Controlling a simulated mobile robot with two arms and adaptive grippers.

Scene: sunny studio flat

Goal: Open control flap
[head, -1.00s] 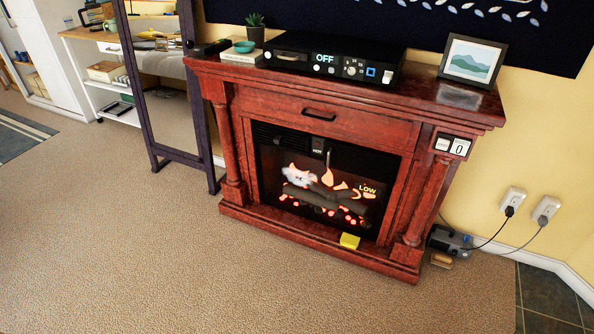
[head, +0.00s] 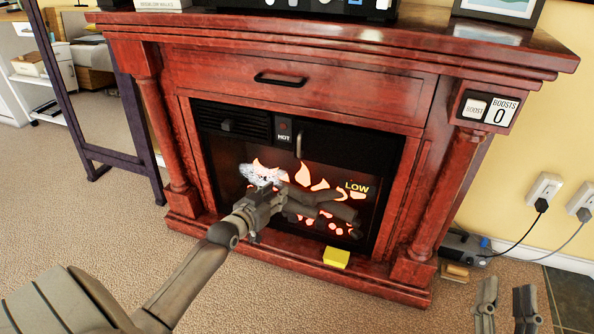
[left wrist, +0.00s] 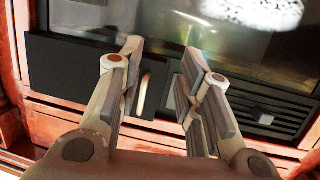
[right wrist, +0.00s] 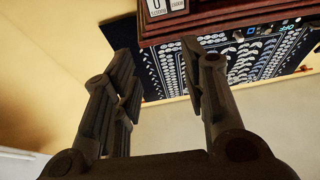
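The control flap (head: 350,152) is a black panel at the upper right of the fireplace insert, with a short upright handle (head: 299,145) near its left end. It looks shut. My left gripper (head: 264,190) is in front of the glass, below and left of the handle in the head view. In the left wrist view the picture is turned over. There the left gripper's fingers (left wrist: 162,55) are apart, with the pale handle (left wrist: 145,92) showing between them and the flap (left wrist: 75,72) behind. Contact cannot be told. My right gripper (head: 506,296) is open and empty at the lower right.
A grille (head: 232,122) and a HOT indicator (head: 284,132) sit left of the flap. A drawer pull (head: 280,79) is above. A yellow block (head: 336,257) lies on the fireplace base. Plugged cords (head: 541,205) run at the right. A mirror (head: 95,90) stands left.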

